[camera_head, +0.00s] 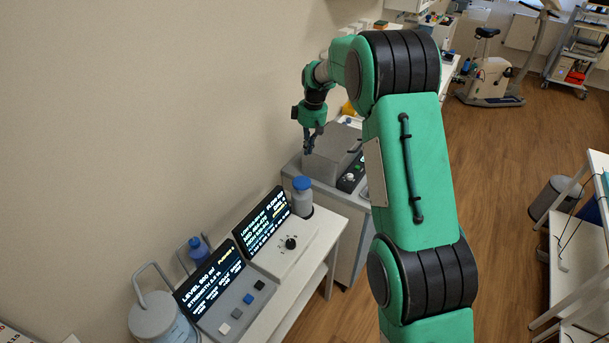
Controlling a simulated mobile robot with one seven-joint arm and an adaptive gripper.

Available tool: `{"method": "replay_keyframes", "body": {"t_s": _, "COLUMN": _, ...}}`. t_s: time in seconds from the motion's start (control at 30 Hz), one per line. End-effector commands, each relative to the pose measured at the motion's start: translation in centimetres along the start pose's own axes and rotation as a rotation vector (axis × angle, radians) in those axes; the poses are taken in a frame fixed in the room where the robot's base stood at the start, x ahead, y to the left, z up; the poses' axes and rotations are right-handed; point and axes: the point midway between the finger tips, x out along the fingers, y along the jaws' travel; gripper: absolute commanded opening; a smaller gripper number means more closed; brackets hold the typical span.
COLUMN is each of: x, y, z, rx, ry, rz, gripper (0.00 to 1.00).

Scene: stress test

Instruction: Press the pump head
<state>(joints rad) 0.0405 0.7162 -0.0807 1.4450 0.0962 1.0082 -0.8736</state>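My gripper (311,145) hangs at the end of my green arm, fingers pointing down, beside and partly in front of a grey box-shaped machine. The fingers are small and dark, and I cannot tell whether they are open or shut. I see nothing held in them. No pump head can be identified for certain. A small blue-topped item (198,248) behind the left display, near a bent grey tube, may be one; its lower part is hidden. A grey bottle with a blue cap (302,196) stands upright right of the second display, below and apart from my gripper.
Two dark display consoles (219,284) with buttons and a knob stand on a white table (318,247). A grey canister (154,317) stands at the lower left. The grey machine (331,151) sits behind the table. The wall is close on the left; wooden floor (500,200) is open on the right.

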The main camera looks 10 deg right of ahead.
Motion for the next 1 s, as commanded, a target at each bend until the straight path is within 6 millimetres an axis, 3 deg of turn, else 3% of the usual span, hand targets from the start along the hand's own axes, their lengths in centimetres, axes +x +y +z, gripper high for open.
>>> {"method": "replay_keyframes", "body": {"t_s": 0.57, "x": 0.8, "y": 0.0, "z": 0.0, "rx": -0.001, "ry": -0.001, "rz": -0.001, "gripper": 0.00}}
{"method": "replay_keyframes", "body": {"t_s": 0.77, "x": 2.6, "y": 0.0, "z": 0.1, "rx": -0.001, "ry": -0.002, "rz": -0.002, "gripper": 0.00}}
{"method": "replay_keyframes", "body": {"t_s": 1.0, "x": 6.2, "y": 0.0, "z": 0.0, "rx": -0.001, "ry": -0.002, "rz": -0.003, "gripper": 0.00}}
